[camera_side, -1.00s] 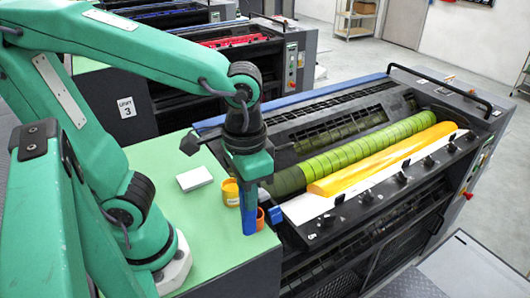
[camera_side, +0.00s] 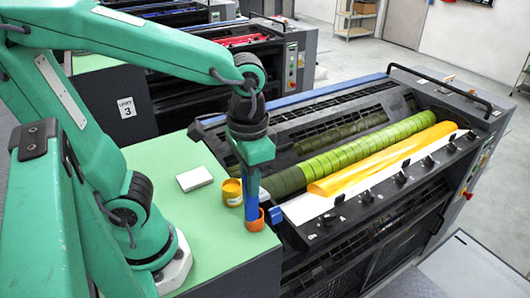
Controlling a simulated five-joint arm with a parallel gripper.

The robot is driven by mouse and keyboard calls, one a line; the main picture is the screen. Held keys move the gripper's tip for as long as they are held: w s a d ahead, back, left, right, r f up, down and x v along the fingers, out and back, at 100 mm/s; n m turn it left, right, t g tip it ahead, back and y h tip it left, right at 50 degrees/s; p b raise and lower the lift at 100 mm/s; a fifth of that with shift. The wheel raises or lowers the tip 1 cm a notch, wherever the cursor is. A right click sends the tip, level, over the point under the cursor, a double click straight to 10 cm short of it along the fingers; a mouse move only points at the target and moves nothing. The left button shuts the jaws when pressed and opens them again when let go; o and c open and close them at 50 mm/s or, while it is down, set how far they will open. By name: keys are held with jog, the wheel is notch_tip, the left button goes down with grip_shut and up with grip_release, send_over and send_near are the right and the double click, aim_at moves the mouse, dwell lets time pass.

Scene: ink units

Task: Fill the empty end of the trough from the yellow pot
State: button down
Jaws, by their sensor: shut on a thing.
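My gripper (camera_side: 252,188) points down at the near left corner of the machine. It is shut on a slim blue thing (camera_side: 252,198), probably a tool; its kind is hard to tell. The trough (camera_side: 306,207) runs along the green rollers. Yellow ink (camera_side: 375,165) lies along most of it, and its near left end is bare white.
A white block (camera_side: 194,179) lies on the green bench (camera_side: 215,240) left of the pot. Dark keys (camera_side: 378,180) line the trough's front edge. A black handle rail (camera_side: 440,88) stands at the machine's far end. The bench's front is clear.

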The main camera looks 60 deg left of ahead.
jog(key=w+a, duration=0.1)
jog(key=a, duration=0.8)
jog(key=w+a, duration=0.2)
jog(key=a, duration=0.7)
jog(key=shift+w+r, duration=0.25)
jog(key=shift+d+f, duration=0.1)
jog(key=shift+f, duration=0.05)
notch_tip(320, 180, down, 9)
dwell(0.4)
dwell(0.7)
notch_tip(320, 180, up, 8)
dwell(0.9)
jog(key=shift+w+f, duration=0.1)
dwell(0.4)
